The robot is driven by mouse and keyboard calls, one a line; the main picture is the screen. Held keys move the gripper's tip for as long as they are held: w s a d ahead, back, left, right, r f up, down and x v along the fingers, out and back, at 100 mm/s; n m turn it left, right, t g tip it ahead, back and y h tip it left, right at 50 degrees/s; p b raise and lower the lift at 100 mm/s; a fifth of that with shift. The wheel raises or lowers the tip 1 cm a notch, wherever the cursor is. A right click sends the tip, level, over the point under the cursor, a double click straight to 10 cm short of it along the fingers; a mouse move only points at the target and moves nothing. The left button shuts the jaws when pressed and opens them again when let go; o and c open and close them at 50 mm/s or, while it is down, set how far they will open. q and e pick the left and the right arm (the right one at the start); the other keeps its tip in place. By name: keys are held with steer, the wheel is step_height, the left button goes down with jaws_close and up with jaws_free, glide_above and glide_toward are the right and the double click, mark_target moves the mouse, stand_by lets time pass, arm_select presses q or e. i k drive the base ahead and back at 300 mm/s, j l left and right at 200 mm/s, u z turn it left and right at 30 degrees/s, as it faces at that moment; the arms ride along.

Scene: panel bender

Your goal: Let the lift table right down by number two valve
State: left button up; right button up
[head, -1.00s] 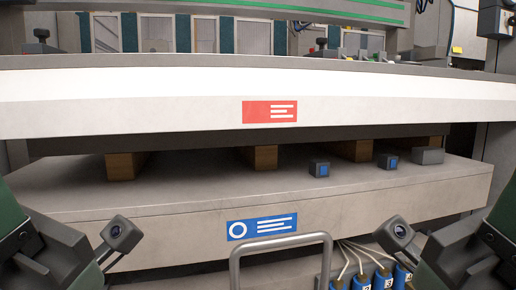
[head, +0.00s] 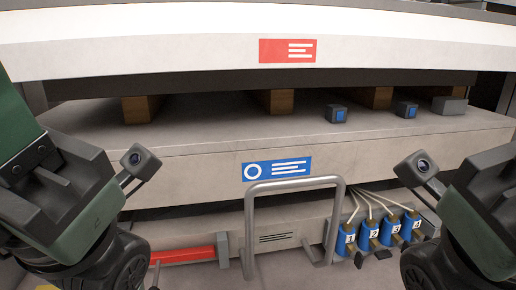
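The number two valve (head: 369,236) is second from the left. A broad grey table with a blue label (head: 190,172) spans the view; I take it to be the lift table. My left gripper (head: 62,178) is at the left edge and my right gripper (head: 480,185) at the right edge, both apart from the valves. Their fingers cannot be made out clearly.
Wooden blocks (head: 140,109) and small blue-faced boxes (head: 336,114) stand on the table under a white beam (head: 160,45). A grey tubular handle (head: 250,225) rises in front, left of the valves. A red bar (head: 185,256) lies low at left.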

mark_target(382, 254)
steer(key=z, duration=0.9)
